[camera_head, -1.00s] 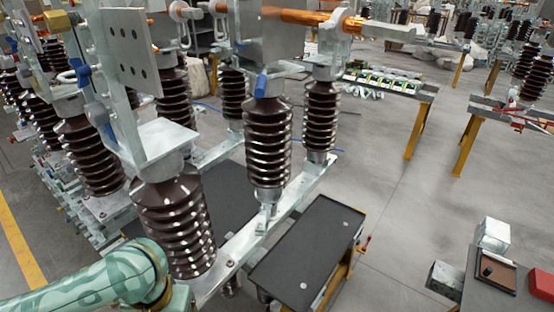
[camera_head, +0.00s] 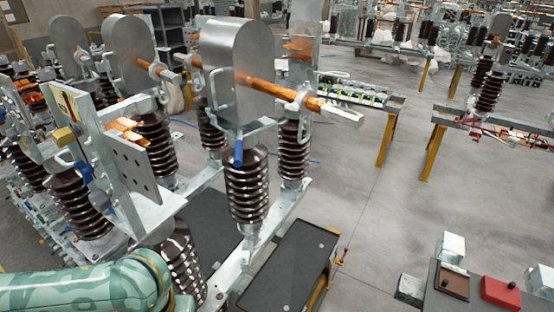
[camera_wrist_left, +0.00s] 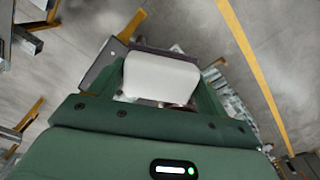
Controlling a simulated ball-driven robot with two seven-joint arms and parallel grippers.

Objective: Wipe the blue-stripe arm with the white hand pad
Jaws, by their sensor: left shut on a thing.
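In the left wrist view my left gripper (camera_wrist_left: 160,88) is shut on the white hand pad (camera_wrist_left: 160,73), which sits between its green fingers. In the head view only my green left arm shows at the lower left; its gripper and the pad are out of sight there. A copper-coloured arm (camera_head: 265,85) runs through a grey metal hood above the brown ribbed insulators. A blue piece (camera_head: 238,152) hangs below this hood. Another blue piece (camera_head: 84,172) is by the metal plate at left. I cannot make out which arm bears a blue stripe. My right gripper is not in view.
A dark bench (camera_head: 288,268) stands just right of the near insulators. At the lower right, a dark table (camera_head: 455,300) bears a brown tray, a red box (camera_head: 500,292) and a white block. Grey floor (camera_head: 375,215) is clear between them.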

